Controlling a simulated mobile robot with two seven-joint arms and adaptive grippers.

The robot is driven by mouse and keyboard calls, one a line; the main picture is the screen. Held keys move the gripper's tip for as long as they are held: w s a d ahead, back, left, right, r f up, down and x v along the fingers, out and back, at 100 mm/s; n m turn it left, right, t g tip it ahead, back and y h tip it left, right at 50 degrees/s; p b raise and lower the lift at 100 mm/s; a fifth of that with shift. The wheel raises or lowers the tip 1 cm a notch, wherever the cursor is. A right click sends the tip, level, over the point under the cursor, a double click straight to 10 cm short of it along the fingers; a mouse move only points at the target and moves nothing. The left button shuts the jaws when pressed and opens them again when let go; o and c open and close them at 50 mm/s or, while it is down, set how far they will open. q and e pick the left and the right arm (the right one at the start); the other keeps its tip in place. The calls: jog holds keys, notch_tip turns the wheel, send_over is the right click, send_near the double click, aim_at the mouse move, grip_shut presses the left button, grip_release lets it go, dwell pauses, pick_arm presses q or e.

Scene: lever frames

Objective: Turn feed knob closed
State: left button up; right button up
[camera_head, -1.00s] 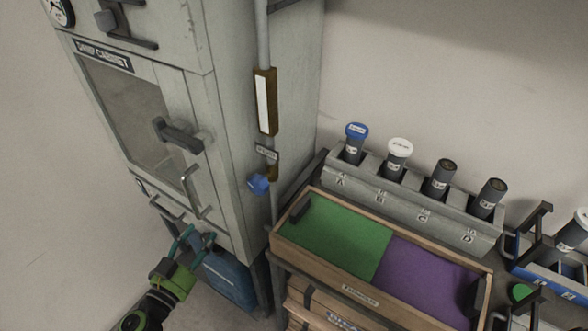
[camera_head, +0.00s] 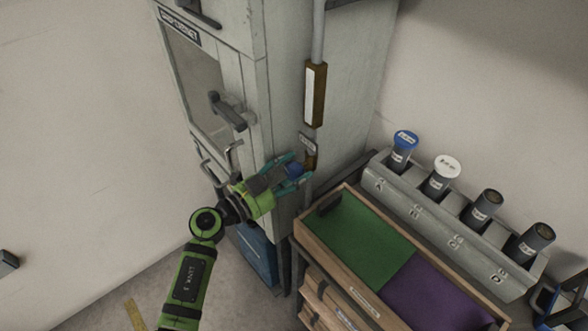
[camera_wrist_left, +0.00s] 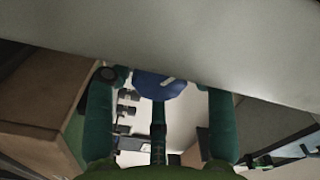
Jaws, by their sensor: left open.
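The blue feed knob (camera_head: 294,170) sits on the pipe at the side of the grey drying cabinet (camera_head: 347,90). My left gripper (camera_head: 296,169) is open, with its teal fingers on either side of the knob. The left wrist view also shows the blue knob (camera_wrist_left: 160,86) between the two fingers (camera_wrist_left: 160,100), with a light mark on its face. In that view the fingers stand apart from the knob. The knob's far side is hidden. My right gripper is not in view.
A wooden tray with green (camera_head: 352,238) and purple (camera_head: 437,291) sections stands close right of the knob. A cabinet door handle (camera_head: 228,110) is left of the pipe. A blue container (camera_head: 254,252) stands below.

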pick_arm(q)
jog(key=shift+w+d, duration=0.1)
jog(key=shift+d, duration=0.05)
jog(key=c, duration=0.9)
